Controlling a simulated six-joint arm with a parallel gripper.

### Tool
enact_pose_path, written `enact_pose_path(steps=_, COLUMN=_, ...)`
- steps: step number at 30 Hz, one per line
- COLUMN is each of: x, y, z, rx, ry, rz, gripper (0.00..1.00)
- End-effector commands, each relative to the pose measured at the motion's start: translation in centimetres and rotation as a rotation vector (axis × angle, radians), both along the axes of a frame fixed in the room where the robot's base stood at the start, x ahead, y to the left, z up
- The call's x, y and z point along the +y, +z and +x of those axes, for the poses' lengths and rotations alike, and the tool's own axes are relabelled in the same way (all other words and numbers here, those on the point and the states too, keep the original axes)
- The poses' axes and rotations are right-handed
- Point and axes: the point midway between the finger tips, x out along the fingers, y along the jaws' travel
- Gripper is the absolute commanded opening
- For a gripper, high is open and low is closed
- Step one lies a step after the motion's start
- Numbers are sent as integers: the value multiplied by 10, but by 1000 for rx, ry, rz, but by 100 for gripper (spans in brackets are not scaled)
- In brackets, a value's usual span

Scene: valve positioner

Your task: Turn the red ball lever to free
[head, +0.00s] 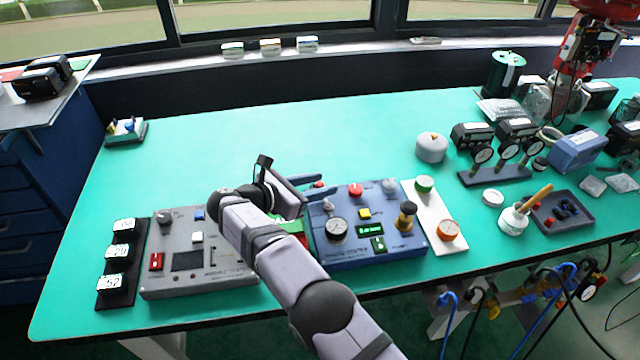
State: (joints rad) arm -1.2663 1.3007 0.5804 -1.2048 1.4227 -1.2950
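A blue control box (405,250) stands near the table's front edge. A small red part (319,184) shows at its back left corner, close to my fingertips; it may be the red ball of the lever, but it is too small to be sure. A larger red knob (356,188) stands on the box's back edge, to the right. My gripper (317,187) reaches rightward over the box's back left corner. Its two fingers look spread apart, with the small red part near the gap. I cannot tell whether they touch it. The lever's arm and any position marks are hidden or too small.
A grey control box (215,277) stands left of the blue one, partly behind my arm. A red and green part (293,228) shows between them. A white plate (446,237) with green and orange knobs lies at the right.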

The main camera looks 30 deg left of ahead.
Motion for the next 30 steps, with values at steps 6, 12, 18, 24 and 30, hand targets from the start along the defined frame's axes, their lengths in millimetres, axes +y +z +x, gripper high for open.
enact_pose_path(steps=6, x=8, y=10, z=-24, rx=-2, ry=3, rz=2, gripper=36)
enact_pose_path(steps=12, x=14, y=20, z=-47, rx=-1, ry=2, rz=2, gripper=36)
enact_pose_path(steps=18, x=17, y=26, z=-60, rx=0, ry=1, rz=0, gripper=36)
enact_pose_path(steps=24, x=17, y=27, z=-61, rx=0, ry=0, rz=0, gripper=36)
enact_pose_path(steps=30, x=17, y=29, z=-60, rx=0, ry=0, rz=1, gripper=36)
